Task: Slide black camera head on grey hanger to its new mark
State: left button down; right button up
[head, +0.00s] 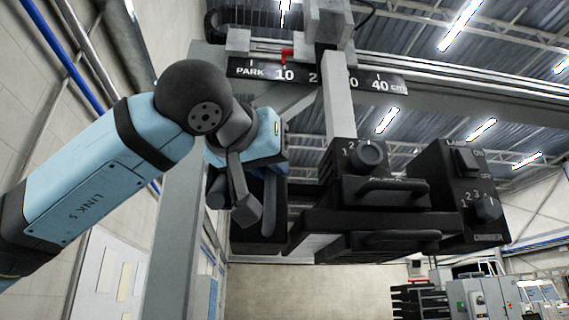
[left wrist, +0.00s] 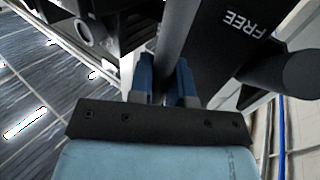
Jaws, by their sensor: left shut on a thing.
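The black camera head (head: 375,192) hangs at centre right in the head view, with knobs and handles on its faces. The grey hanger (head: 338,95) runs down to it from the overhead rail. The hanger crosses the scale (head: 258,72) between about 20 and 30. A red pointer (head: 287,54) stands at about 10. My left gripper (left wrist: 166,75) is shut on a dark grey bar (left wrist: 176,40) beside a black panel lettered FREE (left wrist: 235,35). In the head view my own wrist hides the fingertips, left of the camera head.
A black box (head: 462,190) with a lamp switch and a knob adjoins the camera head at right. The rail (head: 480,88) runs on to the right. A grey post (head: 176,220) stands behind my left arm. Cabinets (head: 482,298) and racks stand far back, low right.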

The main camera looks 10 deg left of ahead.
pick_arm(q)
jog(key=shift+d, duration=0.1)
jog(key=c, duration=1.1)
grip_release()
jog(key=shift+w+d, duration=0.1)
jog(key=shift+d, duration=0.1)
pick_arm(e)
jog(key=shift+d+f, duration=0.15)
jog(key=shift+f, duration=0.15)
pick_arm(q)
jog(key=b+v, duration=0.1)
jog(key=v, duration=1.2)
jog(key=shift+s+b, duration=0.3)
jog(key=shift+s, duration=0.1)
pick_arm(e)
jog(key=shift+f, duration=0.45)
